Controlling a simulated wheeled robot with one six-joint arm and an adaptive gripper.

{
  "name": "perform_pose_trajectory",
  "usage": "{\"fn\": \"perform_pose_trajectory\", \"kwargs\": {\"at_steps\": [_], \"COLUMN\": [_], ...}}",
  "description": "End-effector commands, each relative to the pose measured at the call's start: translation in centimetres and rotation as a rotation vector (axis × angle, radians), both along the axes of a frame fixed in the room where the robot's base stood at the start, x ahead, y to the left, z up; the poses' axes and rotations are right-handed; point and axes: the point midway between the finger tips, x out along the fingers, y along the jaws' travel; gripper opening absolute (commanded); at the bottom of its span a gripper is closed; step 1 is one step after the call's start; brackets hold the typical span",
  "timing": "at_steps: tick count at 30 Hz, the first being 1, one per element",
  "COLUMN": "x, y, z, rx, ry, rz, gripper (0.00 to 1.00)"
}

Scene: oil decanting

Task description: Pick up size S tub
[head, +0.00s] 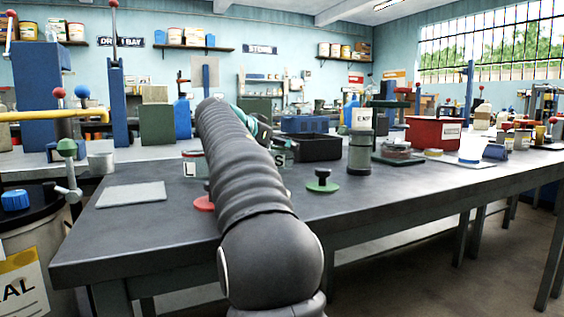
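The size S tub (281,158) stands on the grey table just right of my arm, its "S" label partly covered by the arm. A second tub (193,164) marked "L" stands left of the arm. My gripper (262,128) is at the far end of my arm, close to the S tub and seemingly above or behind it. Its fingers are mostly hidden, so I cannot tell whether it is open or touches the tub.
A green disc with a dark knob (322,183) stands right of the arm; a red disc (203,203) is partly hidden by it. A pale flat plate (131,195) lies front left. The table's front right is clear.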

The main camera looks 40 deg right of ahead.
Motion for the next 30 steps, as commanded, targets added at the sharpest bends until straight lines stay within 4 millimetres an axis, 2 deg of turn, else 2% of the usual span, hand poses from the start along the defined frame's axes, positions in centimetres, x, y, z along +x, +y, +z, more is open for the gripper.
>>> {"fn": "perform_pose_trajectory", "kwargs": {"at_steps": [2, 10, 22, 26, 30], "x": [0.0, 0.0, 0.0, 0.0, 0.0], "y": [0.0, 0.0, 0.0, 0.0, 0.0], "z": [0.0, 0.0, 0.5, 1.7, 3.8], "rx": [0.0, 0.0, -0.001, -0.002, -0.003], "ry": [0.0, 0.0, -0.001, -0.002, -0.002], "rz": [0.0, 0.0, 0.0, -0.001, -0.001], "gripper": [0.94, 0.28, 0.28, 0.28, 0.28]}}
